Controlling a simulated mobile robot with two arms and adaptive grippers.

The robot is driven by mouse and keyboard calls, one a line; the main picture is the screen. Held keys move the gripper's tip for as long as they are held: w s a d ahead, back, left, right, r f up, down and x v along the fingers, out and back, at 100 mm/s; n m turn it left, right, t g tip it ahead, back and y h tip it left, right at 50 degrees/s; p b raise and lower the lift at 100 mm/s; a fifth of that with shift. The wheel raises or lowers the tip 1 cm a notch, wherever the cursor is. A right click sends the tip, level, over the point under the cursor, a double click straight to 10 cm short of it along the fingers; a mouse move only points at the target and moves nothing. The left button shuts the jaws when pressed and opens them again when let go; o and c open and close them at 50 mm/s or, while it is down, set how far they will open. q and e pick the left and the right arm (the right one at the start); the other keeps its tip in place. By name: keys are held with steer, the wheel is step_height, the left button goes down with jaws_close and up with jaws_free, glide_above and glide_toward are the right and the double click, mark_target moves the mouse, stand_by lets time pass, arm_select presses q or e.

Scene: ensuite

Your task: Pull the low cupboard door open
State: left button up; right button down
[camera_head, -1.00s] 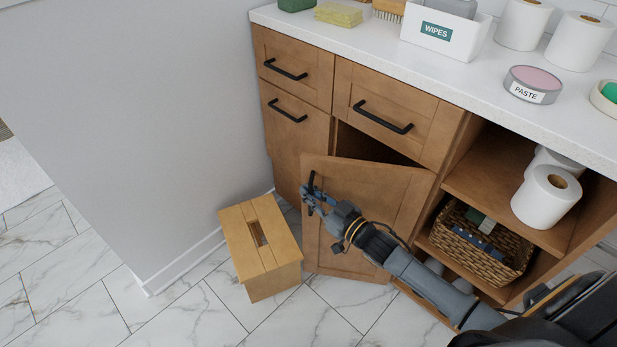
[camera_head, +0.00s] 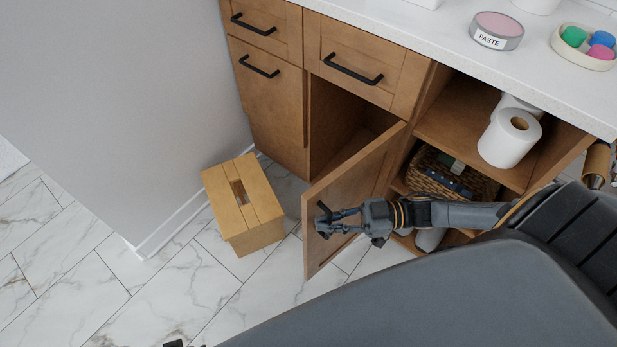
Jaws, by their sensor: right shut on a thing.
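The low cupboard door (camera_head: 348,187) is wooden and stands well open, swung out from the cabinet under the right-hand drawer. The dark inside of the cupboard (camera_head: 345,120) shows behind it. My right gripper (camera_head: 326,220) is shut on the door's black handle (camera_head: 321,211), near the door's free edge. The fingers hide much of the handle. A small dark piece (camera_head: 173,344) shows at the bottom edge; I cannot tell what it is. My left gripper is not clearly in view.
A wooden stool (camera_head: 243,205) stands on the tiled floor just left of the door, with a narrow gap between. Open shelves on the right hold a paper roll (camera_head: 509,138) and a woven basket (camera_head: 425,172). The wall (camera_head: 120,100) bounds the left.

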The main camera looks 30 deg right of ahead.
arm_select(q)
steer(key=shift+w+d+r, duration=0.1)
steer(key=shift+w+r, duration=0.15)
steer(key=shift+r, duration=0.75)
arm_select(e)
steer(key=s+d+g, duration=0.1)
steer(key=s+d+n+g, duration=0.1)
steer(key=s, duration=0.1)
steer(key=s+d+n+g+y, duration=0.1)
steer(key=s, duration=0.1)
steer(key=shift+r+g, duration=0.1)
steer(key=shift+g, duration=0.2)
steer(key=c, duration=1.7)
jaws_free()
steer(key=shift+s, duration=0.1)
arm_select(q)
steer(key=shift+f, duration=0.1)
arm_select(e)
steer(key=d, duration=0.2)
steer(key=s+d, duration=0.1)
steer(key=d, duration=0.4)
steer(key=shift+s+d, duration=0.15)
steer(key=shift+d, duration=0.1)
